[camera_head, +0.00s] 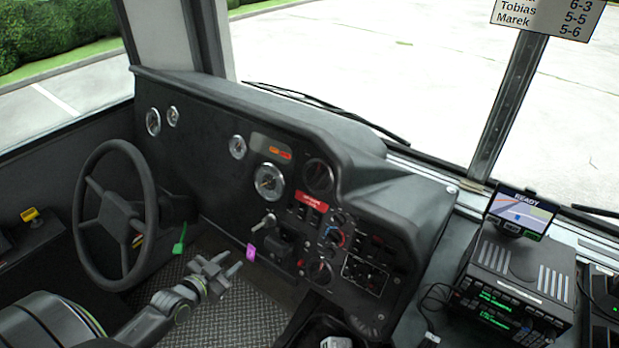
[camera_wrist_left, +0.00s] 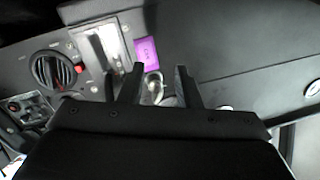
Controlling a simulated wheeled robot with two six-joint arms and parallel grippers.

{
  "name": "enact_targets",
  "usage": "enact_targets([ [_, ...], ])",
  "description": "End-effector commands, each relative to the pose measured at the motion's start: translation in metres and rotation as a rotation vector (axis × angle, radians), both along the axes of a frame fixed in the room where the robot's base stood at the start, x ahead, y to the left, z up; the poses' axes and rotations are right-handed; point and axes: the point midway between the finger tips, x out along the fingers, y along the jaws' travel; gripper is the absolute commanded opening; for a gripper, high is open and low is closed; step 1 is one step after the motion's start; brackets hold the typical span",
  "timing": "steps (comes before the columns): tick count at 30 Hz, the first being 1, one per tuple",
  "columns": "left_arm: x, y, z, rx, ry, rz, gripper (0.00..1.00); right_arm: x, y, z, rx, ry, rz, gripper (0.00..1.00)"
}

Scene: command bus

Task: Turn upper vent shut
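The upper vent (camera_head: 318,177) is a round dark vent high on the dashboard, right of the large gauge. A second, lower round vent (camera_head: 321,272) sits beside the switch panel. A round vent (camera_wrist_left: 52,70) with a red mark shows at the left of the left wrist view; it seems to be the lower one. My left gripper (camera_head: 228,264) is open and empty, below and left of the upper vent and apart from it. In the left wrist view its fingers (camera_wrist_left: 159,70) stand apart in front of the purple key tag (camera_wrist_left: 146,50). My right gripper is not in view.
The steering wheel (camera_head: 117,215) stands left of my left gripper. A key with a purple tag (camera_head: 251,252) hangs from the dashboard, and a green tag (camera_head: 180,240) is near the wheel. The switch panel (camera_head: 363,275) is at the right. A radio unit (camera_head: 515,283) stands farther right.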

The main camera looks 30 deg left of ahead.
Motion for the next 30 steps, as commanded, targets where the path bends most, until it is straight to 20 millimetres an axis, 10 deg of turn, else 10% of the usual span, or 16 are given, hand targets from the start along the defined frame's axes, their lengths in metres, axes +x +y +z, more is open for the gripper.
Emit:
enact_targets([
  [6, 0.019, -0.046, 0.124, 0.021, -0.223, -0.182, 0.3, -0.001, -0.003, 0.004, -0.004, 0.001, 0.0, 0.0],
  [12, 0.014, -0.081, 0.188, 0.023, -0.335, -0.293, 0.3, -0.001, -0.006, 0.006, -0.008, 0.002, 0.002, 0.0],
  [30, 0.066, -0.109, 0.208, 0.017, -0.374, -0.325, 0.3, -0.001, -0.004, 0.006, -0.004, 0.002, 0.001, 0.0],
])
